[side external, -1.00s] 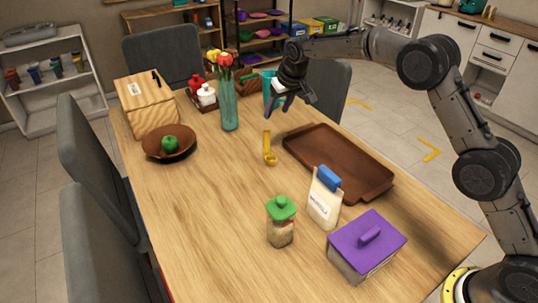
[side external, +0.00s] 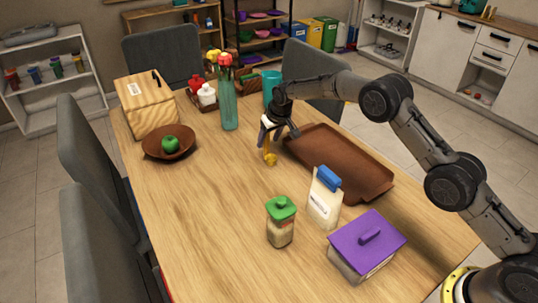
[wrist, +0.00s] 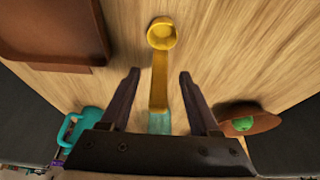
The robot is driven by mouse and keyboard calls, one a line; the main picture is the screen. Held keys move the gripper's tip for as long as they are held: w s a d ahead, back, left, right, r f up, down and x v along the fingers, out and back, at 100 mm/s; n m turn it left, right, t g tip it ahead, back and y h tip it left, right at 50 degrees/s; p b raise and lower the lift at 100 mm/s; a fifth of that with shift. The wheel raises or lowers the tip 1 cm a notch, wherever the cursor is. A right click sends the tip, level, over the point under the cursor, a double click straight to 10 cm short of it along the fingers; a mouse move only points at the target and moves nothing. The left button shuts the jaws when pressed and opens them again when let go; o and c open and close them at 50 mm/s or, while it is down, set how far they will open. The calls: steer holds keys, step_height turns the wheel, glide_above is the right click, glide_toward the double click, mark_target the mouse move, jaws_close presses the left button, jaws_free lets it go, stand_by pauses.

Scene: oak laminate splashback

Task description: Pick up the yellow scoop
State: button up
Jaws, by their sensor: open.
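The yellow scoop (side external: 270,158) lies on the wooden table, left of the brown tray. In the wrist view the yellow scoop (wrist: 160,75) has its round bowl at the top and its handle running down between my fingers. My gripper (side external: 279,138) is low at the handle end of the scoop in the side view. In the wrist view my gripper (wrist: 160,75) is open, with one dark finger on each side of the handle and a gap on both sides.
The brown tray (side external: 340,182) lies close to the right of the scoop. A bowl (side external: 183,151) with a green apple is at left. Table in front-left is clear.

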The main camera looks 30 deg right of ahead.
steer(key=shift+x, duration=0.95)
jaws_close()
steer(key=shift+r, duration=0.1)
stand_by(0.6)
